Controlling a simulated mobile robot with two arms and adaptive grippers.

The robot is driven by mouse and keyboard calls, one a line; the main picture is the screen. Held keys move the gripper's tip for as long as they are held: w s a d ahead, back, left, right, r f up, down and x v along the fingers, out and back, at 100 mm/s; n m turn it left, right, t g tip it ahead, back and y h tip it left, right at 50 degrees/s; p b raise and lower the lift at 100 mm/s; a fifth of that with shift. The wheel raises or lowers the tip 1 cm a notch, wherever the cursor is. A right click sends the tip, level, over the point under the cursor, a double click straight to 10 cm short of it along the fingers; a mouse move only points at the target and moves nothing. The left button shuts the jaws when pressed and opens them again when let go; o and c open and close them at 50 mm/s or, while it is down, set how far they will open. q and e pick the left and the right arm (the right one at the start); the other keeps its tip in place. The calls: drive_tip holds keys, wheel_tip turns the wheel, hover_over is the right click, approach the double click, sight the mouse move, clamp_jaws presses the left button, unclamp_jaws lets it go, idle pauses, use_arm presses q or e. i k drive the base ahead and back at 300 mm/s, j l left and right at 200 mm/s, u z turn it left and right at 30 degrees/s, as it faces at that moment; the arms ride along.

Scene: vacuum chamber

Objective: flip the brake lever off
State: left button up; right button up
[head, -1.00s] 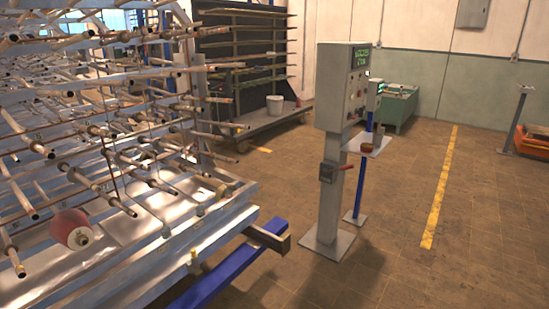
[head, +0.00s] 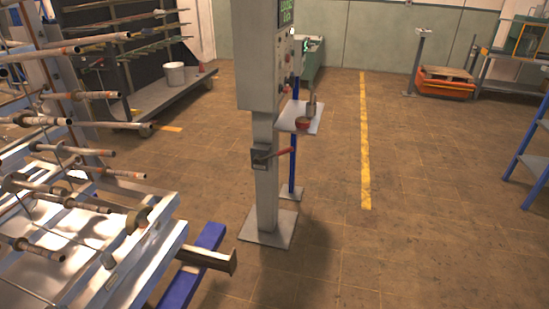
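The brake lever (head: 279,153) has a red handle and sticks out to the right from a dark switch box (head: 260,158). The box is mounted partway up a grey control post (head: 265,195) with a square foot plate. The handle points right and slightly upward. The lever is in full view and nothing touches it. Neither of my grippers shows in the head view.
A control cabinet (head: 257,60) tops the post. A rack of pipes (head: 70,190) and a blue beam (head: 195,265) fill the left.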

sight(256, 160)
drive_tip(key=i+l, duration=0.4)
drive_tip(key=i, duration=0.25)
drive_tip(key=i+l+u, duration=0.1)
drive_tip(key=i+l, duration=0.3)
drive_tip(key=i, duration=0.25)
drive_tip(key=i+l, duration=0.45)
drive_tip(key=i, duration=0.15)
drive_tip(key=i+l, duration=0.5)
drive_tip(key=i+j+u, duration=0.05)
drive_tip(key=i, duration=0.1)
